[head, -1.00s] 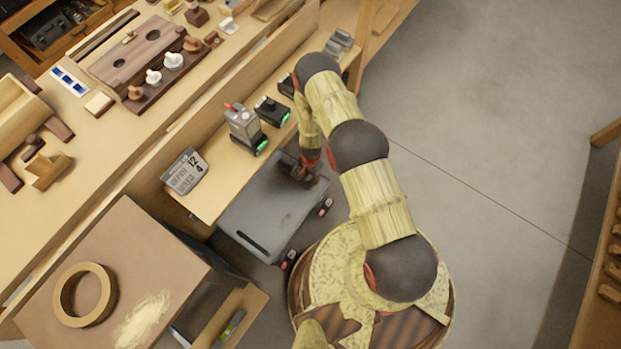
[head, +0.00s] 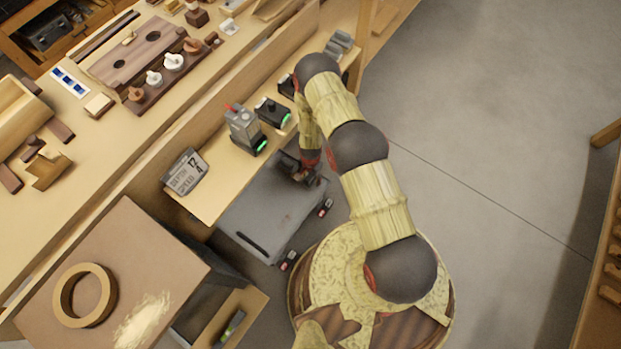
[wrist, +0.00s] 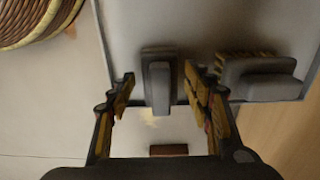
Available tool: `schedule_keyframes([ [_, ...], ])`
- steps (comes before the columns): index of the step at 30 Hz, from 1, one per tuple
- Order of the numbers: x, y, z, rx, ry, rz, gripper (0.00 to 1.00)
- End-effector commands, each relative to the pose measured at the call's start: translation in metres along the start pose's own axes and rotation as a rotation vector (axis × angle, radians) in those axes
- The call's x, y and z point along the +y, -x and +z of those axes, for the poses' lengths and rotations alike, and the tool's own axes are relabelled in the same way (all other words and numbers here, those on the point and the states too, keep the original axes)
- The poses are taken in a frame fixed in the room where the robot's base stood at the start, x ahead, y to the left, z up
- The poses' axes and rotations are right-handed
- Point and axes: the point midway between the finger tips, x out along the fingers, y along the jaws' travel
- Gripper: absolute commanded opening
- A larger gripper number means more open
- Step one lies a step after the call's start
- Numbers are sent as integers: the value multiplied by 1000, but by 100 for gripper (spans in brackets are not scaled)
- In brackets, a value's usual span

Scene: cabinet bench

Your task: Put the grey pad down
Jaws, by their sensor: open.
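In the wrist view a small grey pad (wrist: 160,88) with a raised, narrower grip lies at the edge of a grey cart top (wrist: 205,25). My gripper (wrist: 160,80) is open, with one finger on each side of this pad and a visible gap at both sides. A second grey piece (wrist: 262,80) with a tan, rough edge sits just right of the right finger. In the head view my gripper (head: 300,172) is low over the far right part of the cart top (head: 262,210). The pad is not clearly seen there behind the gripper.
A bench shelf beside the cart holds a grey sign (head: 185,173), a grey device with a green light (head: 242,127) and a black one (head: 272,112). A brown-topped box with a wooden ring (head: 85,295) stands at lower left. The floor (head: 480,140) at right is clear.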

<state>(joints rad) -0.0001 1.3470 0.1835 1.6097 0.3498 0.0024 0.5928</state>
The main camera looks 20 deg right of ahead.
Motion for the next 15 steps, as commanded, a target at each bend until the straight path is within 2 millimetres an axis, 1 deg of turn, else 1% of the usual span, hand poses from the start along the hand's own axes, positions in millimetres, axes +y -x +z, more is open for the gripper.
schedule_keyframes([
  [5, -2, 25, -1, 2, 0, -3, 51],
  [12, -1, 78, -1, 1, 0, -2, 51],
  [15, -1, 97, -1, 1, 0, -1, 51],
])
